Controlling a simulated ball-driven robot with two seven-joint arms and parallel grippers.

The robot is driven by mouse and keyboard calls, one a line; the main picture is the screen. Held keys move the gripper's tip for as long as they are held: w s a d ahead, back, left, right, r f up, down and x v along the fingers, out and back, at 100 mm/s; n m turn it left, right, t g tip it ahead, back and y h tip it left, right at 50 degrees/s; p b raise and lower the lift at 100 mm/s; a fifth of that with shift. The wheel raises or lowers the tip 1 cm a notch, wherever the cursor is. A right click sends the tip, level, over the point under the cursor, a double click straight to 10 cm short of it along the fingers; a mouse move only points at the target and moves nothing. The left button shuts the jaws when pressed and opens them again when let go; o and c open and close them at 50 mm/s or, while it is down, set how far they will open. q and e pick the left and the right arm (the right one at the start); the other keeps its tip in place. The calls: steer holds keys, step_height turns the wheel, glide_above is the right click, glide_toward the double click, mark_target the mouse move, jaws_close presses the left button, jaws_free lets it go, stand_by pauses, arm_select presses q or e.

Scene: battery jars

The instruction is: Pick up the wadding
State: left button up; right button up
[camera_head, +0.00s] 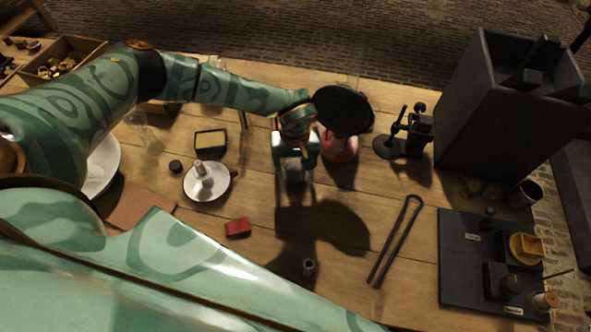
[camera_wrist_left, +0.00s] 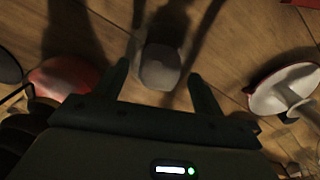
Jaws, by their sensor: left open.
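A pale grey, rounded lump, which looks like the wadding (camera_wrist_left: 160,68), lies on the wooden table between the fingers of my left gripper (camera_wrist_left: 158,76) in the left wrist view. In the head view my left gripper (camera_head: 294,176) points down over the table, open, and the pale lump (camera_head: 293,170) shows partly between its fingers. The fingers stand to either side of it with gaps visible. I cannot tell how far above the table the fingertips are. My right gripper is not in view.
A red-based object with a black disc (camera_head: 343,110) stands close right of the gripper. A white dish (camera_head: 207,182) is left, with a red block (camera_head: 238,228) nearer. Black tongs (camera_head: 395,243) lie right, beside a dark board (camera_head: 460,285). A tall dark box (camera_head: 490,120) stands behind.

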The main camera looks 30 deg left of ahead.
arm_select(q)
step_height(320, 180, down, 2)
steer(key=shift+f, duration=0.1)
steer(key=c, duration=1)
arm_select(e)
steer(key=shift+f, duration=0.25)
arm_select(q)
steer(key=shift+c, duration=0.2)
